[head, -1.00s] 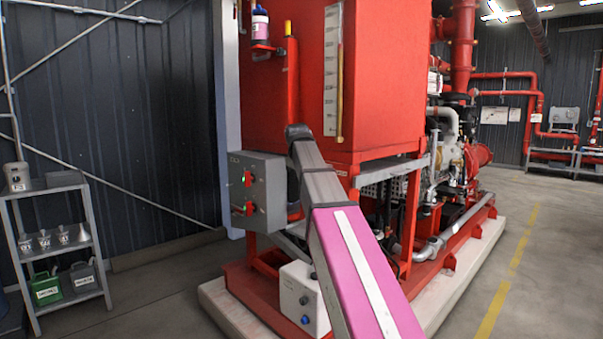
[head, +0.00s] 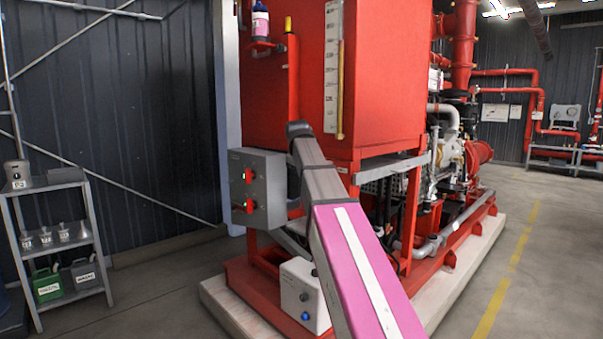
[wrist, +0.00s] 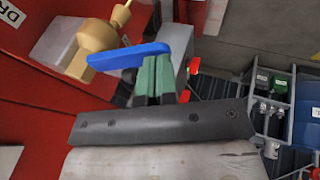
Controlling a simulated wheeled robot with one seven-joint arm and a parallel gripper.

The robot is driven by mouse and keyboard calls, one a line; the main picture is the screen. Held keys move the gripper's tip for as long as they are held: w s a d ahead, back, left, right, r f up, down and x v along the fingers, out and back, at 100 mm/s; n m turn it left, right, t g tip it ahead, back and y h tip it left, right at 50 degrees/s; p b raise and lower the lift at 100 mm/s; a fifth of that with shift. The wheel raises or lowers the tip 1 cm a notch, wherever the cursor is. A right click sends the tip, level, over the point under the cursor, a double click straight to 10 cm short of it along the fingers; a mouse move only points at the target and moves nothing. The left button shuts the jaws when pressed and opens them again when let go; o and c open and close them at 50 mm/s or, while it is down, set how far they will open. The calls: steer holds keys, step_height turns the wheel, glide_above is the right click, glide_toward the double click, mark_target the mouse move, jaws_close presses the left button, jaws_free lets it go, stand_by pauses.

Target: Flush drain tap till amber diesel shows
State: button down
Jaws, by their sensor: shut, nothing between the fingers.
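The drain tap shows in the wrist view as a brass body (wrist: 95,45) with a blue lever (wrist: 128,55), fixed at the red tank's side. A label reading "DR", cut off by the picture edge, is at the upper left. My gripper (wrist: 155,72) has its green fingers together and empty, close beside the right part of the blue lever. I cannot tell whether they touch it. In the head view my arm reaches to the red tank (head: 385,70), and the tap and fingertips are hidden there. No diesel flow shows in either view.
A grey control box (head: 257,190) stands left of my arm, with a white box (head: 303,297) low down. A grey shelf (head: 88,235) with funnels and cans is at the left, and shows in the wrist view (wrist: 285,130). The floor between is clear.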

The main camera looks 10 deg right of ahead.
steer(key=shift+r, duration=0.9)
steer(key=shift+w+a+r, duration=0.1)
steer(key=shift+r, duration=0.3)
steer(key=w+d+r+v, duration=0.1)
steer(key=d+v, duration=0.1)
steer(key=v, duration=1)
steer(key=shift+a+r, duration=0.35)
